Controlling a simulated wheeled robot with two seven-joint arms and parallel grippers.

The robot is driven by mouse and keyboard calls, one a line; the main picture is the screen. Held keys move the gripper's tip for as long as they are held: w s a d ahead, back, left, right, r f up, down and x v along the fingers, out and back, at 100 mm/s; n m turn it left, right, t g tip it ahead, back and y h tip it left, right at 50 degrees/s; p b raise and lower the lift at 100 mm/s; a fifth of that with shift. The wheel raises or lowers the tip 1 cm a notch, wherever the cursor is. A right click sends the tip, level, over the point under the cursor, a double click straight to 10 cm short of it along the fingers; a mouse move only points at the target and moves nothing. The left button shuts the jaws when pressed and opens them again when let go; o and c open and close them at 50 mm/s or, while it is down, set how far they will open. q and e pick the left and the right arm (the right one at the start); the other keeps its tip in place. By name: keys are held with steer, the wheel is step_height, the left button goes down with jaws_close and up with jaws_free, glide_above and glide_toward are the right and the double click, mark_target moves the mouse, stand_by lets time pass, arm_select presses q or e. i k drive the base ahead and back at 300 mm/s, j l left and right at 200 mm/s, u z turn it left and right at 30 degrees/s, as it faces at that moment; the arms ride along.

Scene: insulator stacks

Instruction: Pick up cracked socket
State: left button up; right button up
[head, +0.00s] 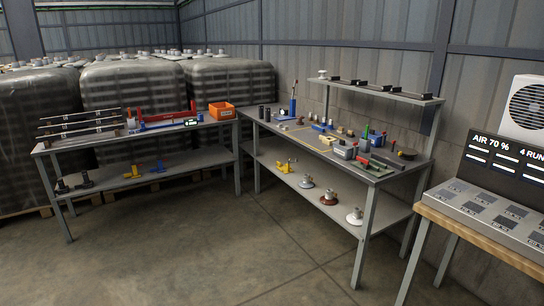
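I cannot tell a cracked socket apart at this distance; no crack shows on any piece. Several small fittings lie on the right workbench (262,123), among them a small brown piece (300,121). On its lower shelf stand a grey disc insulator (306,182), a brown disc insulator (329,198) and a white disc insulator (355,217), each with a metal cap. Yellow fittings (285,166) lie farther back on that shelf. Neither of my grippers is in view.
The left workbench (75,150) holds rods, a red and blue device (165,118) and an orange bin (222,111). Wrapped pallets (130,90) stand behind. A wooden-topped table (485,238) with a grey panel is at right. The concrete floor (200,250) in front is clear.

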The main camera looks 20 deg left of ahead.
mark_target(83, 185)
steer(key=i+j+u, duration=0.2)
steer(key=j+u, duration=0.25)
steer(key=i+j+u, duration=0.25)
steer(key=u, duration=0.15)
steer(key=i+j+u, duration=0.25)
steer(key=u, duration=0.2)
steer(key=i+j+u, duration=0.4)
steer(key=i+u, duration=0.4)
steer(key=i, duration=1.25)
